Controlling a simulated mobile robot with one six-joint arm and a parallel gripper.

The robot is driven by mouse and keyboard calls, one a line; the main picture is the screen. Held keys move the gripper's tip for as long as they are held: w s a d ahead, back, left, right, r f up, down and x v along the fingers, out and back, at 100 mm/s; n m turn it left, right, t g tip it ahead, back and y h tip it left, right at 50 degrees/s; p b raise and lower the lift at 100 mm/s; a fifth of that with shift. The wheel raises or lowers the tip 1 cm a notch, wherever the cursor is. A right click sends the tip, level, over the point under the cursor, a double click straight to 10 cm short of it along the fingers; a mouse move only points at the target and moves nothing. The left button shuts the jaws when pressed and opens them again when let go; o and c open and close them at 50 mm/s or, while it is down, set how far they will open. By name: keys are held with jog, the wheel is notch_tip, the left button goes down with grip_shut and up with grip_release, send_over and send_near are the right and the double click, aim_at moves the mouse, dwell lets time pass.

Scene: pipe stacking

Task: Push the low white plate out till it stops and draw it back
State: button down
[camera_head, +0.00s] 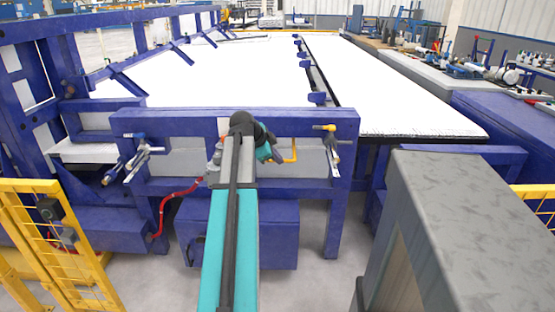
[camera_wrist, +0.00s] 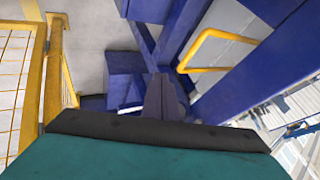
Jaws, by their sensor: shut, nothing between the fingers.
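A low whitish panel (camera_head: 305,160), probably the white plate, sits between the blue beams at the front of the machine. It also shows in the wrist view (camera_wrist: 228,18), tilted. A yellow handle (camera_head: 294,150) stands at the panel, and the wrist view shows it as a bent bar (camera_wrist: 215,36). My gripper (camera_wrist: 164,92) is shut and empty, its grey fingers together, apart from the handle in the picture. In the head view my wrist covers the middle of the panel and most of the gripper; whether the fingers touch anything is unclear.
Blue beams (camera_head: 200,122) frame the panel, with clamps (camera_head: 331,145) at both sides. A wide white bed (camera_head: 235,75) lies behind. A yellow fence (camera_head: 50,235) stands at the left, and a grey block (camera_head: 470,190) at the right front. A red hose (camera_head: 180,192) hangs left.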

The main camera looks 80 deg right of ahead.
jog(key=c, duration=1.9)
grip_release()
jog(key=shift+f, duration=0.15)
jog(key=shift+c, duration=0.2)
jog(key=shift+o, duration=0.9)
jog(key=shift+f, duration=0.3)
jog(key=w+f+n+t+y+b, duration=0.25)
jog(key=f+n+t, duration=0.35)
jog(key=f+t, duration=0.7)
jog(key=s+d+r+n+t+h+b, duration=0.1)
jog(key=s+d+t+h+b, duration=0.1)
jog(key=s, duration=0.4)
jog(key=s+d+r+n+t+h+b, duration=0.1)
jog(key=s+d+r+n+t+h, duration=0.1)
jog(key=s+t+h, duration=0.2)
jog(key=s+h, duration=0.1)
jog(key=s, duration=0.1)
jog(key=shift+s+d+t+b, duration=0.15)
jog(key=shift+s+t+b, duration=0.25)
jog(key=shift+w+d+r+h, duration=0.1)
jog(key=shift+w+h, duration=0.05)
jog(key=shift+h, duration=0.1)
jog(key=b+x, duration=0.1)
jog(key=x, duration=1.2)
jog(key=shift+w+d, duration=0.15)
